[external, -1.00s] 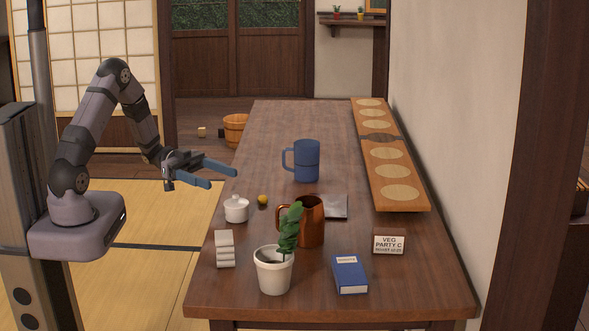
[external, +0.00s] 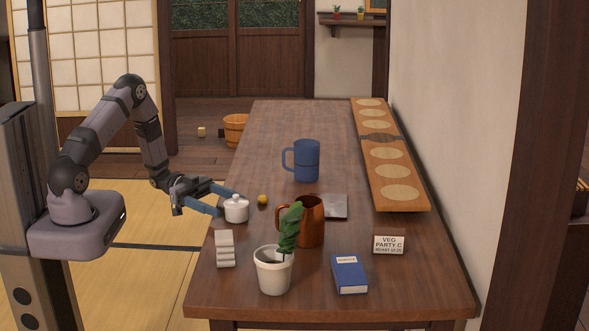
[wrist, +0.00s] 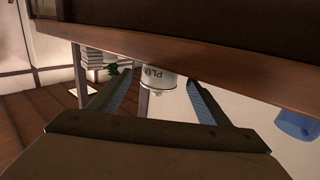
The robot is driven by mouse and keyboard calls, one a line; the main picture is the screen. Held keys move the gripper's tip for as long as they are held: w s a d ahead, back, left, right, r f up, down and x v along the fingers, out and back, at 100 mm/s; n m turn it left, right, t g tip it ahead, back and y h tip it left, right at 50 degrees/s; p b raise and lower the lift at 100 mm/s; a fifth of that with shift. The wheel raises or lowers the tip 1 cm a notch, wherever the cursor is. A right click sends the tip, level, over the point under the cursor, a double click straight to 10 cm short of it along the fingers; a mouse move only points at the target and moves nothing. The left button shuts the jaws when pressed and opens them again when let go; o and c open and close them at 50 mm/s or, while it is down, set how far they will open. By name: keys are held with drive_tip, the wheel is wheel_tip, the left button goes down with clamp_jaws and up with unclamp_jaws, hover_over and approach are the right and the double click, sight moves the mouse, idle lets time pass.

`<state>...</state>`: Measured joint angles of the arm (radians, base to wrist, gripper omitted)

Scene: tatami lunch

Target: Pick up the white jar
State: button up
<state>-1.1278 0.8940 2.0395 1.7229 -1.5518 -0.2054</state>
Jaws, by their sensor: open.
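The white jar (external: 236,210) is small and round with a knobbed lid. It stands upright near the left edge of the table. My gripper (external: 226,201) is open at the table's left edge, with its blue fingers reaching toward the jar, one tip by its far side and one by its left side. In the wrist view the jar (wrist: 157,78) appears between the spread fingers (wrist: 160,68), with dark letters on its side. I cannot tell whether a finger touches it.
A brown jug (external: 312,224) and blue mug (external: 308,160) stand further right. The far left table is clear.

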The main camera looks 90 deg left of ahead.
sight(236, 209)
drive_tip(key=shift+p+x, duration=0.3)
drive_tip(key=shift+x, duration=2.25)
drive_tip(key=c, duration=1.3)
drive_tip(key=shift+o, duration=0.2)
drive_tip(key=shift+r, duration=0.15)
drive_tip(key=shift+r+p, duration=0.5)
drive_tip(key=shift+r, duration=4.3)
drive_tip(key=shift+d+r+p, duration=0.2)
drive_tip(key=shift+d+p, duration=0.45)
drive_tip(key=shift+p, duration=0.45)
drive_tip(key=s+d+m+g+h+p, duration=0.3)
drive_tip(key=s+d+h+p, duration=0.1)
drive_tip(key=d+p, duration=0.9)
drive_tip(key=shift+s+d+f+m+g+p, duration=0.25)
drive_tip(key=shift+d+m+g+p, duration=0.1)
drive_tip(key=shift+p, duration=0.1)
